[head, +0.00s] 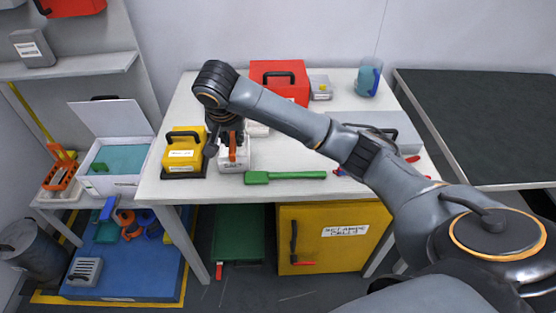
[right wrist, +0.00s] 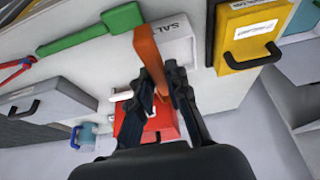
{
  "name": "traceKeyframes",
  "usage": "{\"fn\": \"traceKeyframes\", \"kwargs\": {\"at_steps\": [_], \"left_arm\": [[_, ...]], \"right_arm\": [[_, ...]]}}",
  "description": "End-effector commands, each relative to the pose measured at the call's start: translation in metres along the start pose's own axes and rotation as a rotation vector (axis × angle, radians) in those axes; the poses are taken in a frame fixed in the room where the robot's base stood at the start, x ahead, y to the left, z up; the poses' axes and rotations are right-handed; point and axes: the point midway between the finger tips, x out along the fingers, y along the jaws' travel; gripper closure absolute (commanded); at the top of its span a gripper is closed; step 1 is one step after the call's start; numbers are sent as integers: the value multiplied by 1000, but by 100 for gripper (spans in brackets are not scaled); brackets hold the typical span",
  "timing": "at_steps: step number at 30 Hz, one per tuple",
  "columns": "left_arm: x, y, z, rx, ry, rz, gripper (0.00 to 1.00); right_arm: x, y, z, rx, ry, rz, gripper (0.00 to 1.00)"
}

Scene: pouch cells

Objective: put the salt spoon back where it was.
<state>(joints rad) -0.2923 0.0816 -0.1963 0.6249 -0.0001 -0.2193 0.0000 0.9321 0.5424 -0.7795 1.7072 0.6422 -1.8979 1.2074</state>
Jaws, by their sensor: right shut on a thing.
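My right gripper (head: 224,139) is shut on an orange piece (head: 233,153), which I take to be the salt spoon, over the left part of the white table. In the right wrist view the orange spoon (right wrist: 148,50) stands up between the dark fingertips (right wrist: 163,88). It overlaps a white box (right wrist: 176,42) whose label starts with "SAL". In the head view that white box (head: 236,166) is directly behind and under the spoon. I cannot tell whether the spoon touches the box or is inside it. My left gripper is not in view.
A yellow case (head: 183,150) stands close on the left of the white box. A green long-handled tool (head: 290,175) lies at the table's front. A red case (head: 275,72) and a blue cup (head: 368,77) stand at the back. A grey case (head: 400,128) is on the right.

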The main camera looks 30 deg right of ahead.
Motion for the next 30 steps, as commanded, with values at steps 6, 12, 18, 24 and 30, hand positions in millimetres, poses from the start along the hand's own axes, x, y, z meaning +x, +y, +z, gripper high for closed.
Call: {"fn": "traceKeyframes", "kwargs": {"at_steps": [6, 12, 18, 24, 30], "left_arm": [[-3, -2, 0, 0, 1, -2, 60], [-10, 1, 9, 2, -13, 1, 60], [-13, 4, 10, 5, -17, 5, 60], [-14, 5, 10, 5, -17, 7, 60], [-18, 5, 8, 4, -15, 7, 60]], "right_arm": [[16, 27, -19, 21, 12, 17, 100], [47, 68, -36, 20, 11, 17, 100], [87, 96, -39, 16, 9, 14, 100], [108, 107, -41, 16, 11, 9, 100], [128, 115, -38, 13, 9, 11, 100]]}}
